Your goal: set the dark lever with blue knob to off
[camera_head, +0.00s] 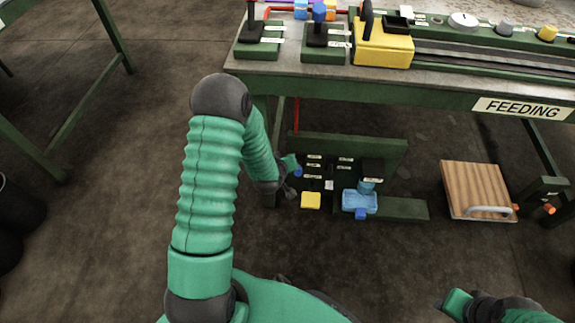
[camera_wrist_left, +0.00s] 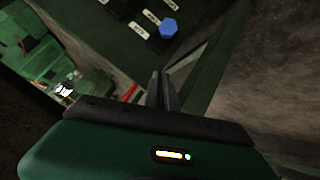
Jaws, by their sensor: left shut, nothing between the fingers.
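A blue knob (camera_head: 298,172) shows at the left side of a low dark panel under the table, right beside my left gripper (camera_head: 289,190). In the left wrist view a blue faceted knob (camera_wrist_left: 168,28) stands over a dark panel with white labels, beyond and slightly right of my shut, empty left fingers (camera_wrist_left: 160,78). They look apart from it. The knob's shaft is hidden in that view. Another dark lever with a blue knob (camera_head: 319,13) stands upright on a green base on the table. My right gripper (camera_head: 446,301) is low at bottom right, its fingers unclear.
The low panel also carries a yellow block (camera_head: 311,200) and a light-blue valve-like part (camera_head: 360,202). The green table (camera_head: 420,95) with a FEEDING sign overhangs it. A yellow lever box (camera_head: 384,48) is on top. A wooden board (camera_head: 476,188) with a handle is at right.

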